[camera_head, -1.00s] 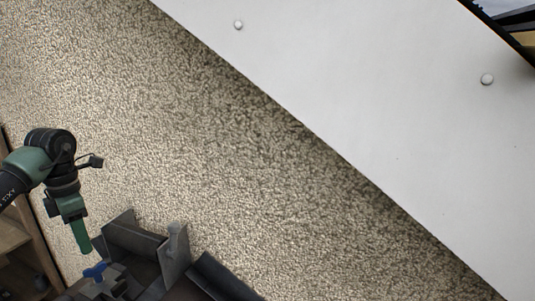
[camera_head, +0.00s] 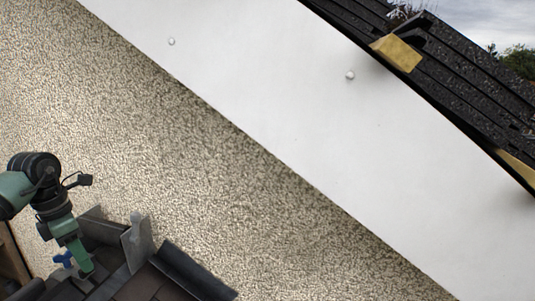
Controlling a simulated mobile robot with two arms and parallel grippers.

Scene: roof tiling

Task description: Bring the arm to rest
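My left gripper (camera_head: 84,262) hangs from my green and black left arm (camera_head: 45,190) at the lower left. My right arm and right gripper are not in view.
The grey metal rack (camera_head: 137,243) and a small blue part (camera_head: 64,259) are close to the gripper. A rough beige wall (camera_head: 230,190) fills the middle. A white board (camera_head: 300,120) runs diagonally below dark roof tiles (camera_head: 450,85) at the upper right.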

